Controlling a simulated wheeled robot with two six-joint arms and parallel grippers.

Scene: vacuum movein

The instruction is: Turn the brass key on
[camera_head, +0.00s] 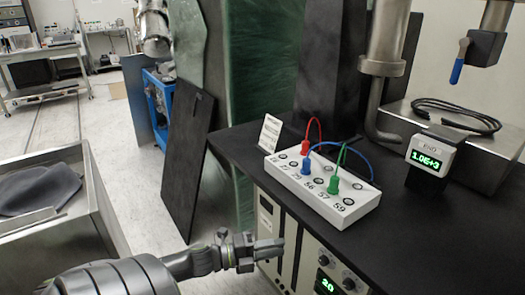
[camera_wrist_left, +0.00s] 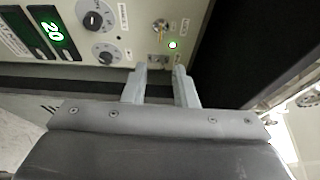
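In the left wrist view the brass key (camera_wrist_left: 160,26) stands out from a pale instrument panel near the top of the picture. A small lit indicator (camera_wrist_left: 172,45) glows just below it. My left gripper (camera_wrist_left: 160,70) is open, its two grey fingers apart and empty, pointing at the panel a little below the key. They do not touch the key. In the head view my left gripper (camera_head: 268,249) is in front of the left part of the panel (camera_head: 308,256). I cannot make out the key in the head view. My right gripper is not in view.
Two dials (camera_wrist_left: 92,19) and a green "20" display (camera_wrist_left: 52,28) share the panel. On the black bench above stand a white terminal box (camera_head: 335,203) with coloured leads and a gauge (camera_head: 430,160). A metal cart (camera_head: 85,215) is at the left.

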